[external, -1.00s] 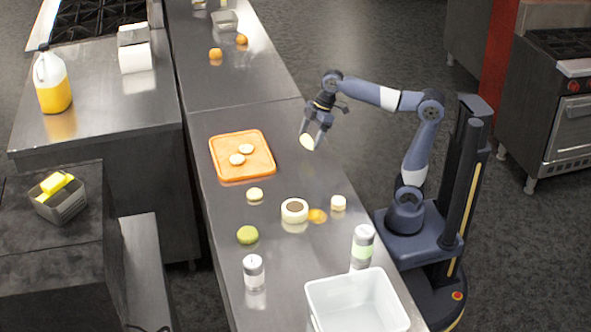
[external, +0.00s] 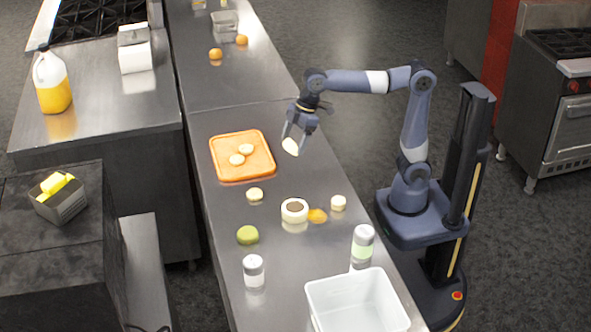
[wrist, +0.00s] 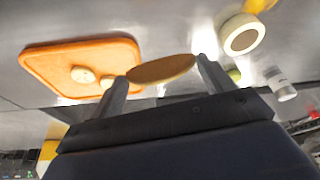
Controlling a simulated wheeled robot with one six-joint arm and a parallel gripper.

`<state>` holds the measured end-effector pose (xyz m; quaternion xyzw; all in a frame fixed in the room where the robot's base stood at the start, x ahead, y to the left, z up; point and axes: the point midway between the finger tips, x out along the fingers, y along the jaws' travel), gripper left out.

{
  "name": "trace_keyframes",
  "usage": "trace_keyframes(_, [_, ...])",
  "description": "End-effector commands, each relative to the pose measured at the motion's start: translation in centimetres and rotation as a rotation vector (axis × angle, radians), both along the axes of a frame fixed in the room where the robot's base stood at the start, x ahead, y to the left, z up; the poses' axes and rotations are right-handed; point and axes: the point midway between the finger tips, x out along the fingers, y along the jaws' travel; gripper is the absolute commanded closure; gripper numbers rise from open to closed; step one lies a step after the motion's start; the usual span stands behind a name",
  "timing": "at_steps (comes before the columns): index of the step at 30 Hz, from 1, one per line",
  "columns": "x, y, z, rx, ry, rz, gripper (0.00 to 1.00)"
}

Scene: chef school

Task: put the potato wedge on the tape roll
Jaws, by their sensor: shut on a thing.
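My gripper (external: 293,143) is shut on the potato wedge (external: 290,146), a pale yellow piece held above the counter to the right of the orange tray. In the wrist view the wedge (wrist: 162,69) lies between the two fingers of my gripper (wrist: 162,75). The tape roll (external: 295,210) is a short cream ring with a dark centre, lying flat on the counter nearer the camera than my gripper. It also shows at the upper right of the wrist view (wrist: 242,35). Nothing rests on it.
An orange tray (external: 220,172) holds two pale round pieces. Near the tape roll lie an orange piece (external: 317,215), small pale items (external: 338,202) and (external: 255,194), and a green one (external: 247,235). Two shakers (external: 363,243) and (external: 253,271) and a white bin (external: 357,302) stand nearer.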

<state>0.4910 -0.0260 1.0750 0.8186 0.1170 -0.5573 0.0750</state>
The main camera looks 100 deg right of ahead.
Motion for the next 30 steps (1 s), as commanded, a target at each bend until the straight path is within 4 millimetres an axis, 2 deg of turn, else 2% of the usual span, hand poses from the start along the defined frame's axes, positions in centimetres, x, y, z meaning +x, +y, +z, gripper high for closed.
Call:
trace_keyframes(1, [0.7,1.7,1.2,-0.001,0.005,0.017,0.46])
trace_keyframes(6, [2.5,6.9,1.8,-0.003,0.002,0.046,0.46])
trace_keyframes(12, [3.4,12.9,2.2,-0.004,-0.006,0.086,0.46])
trace_keyframes(15, [3.5,15.2,2.2,-0.005,-0.01,0.1,0.46])
trace_keyframes(18, [3.5,16.7,2.1,-0.002,-0.015,0.11,0.46])
trace_keyframes(22, [3.5,17.7,1.4,-0.002,-0.014,0.115,0.46])
trace_keyframes(30, [3.4,17.7,-3.4,-0.002,-0.014,0.115,0.46])
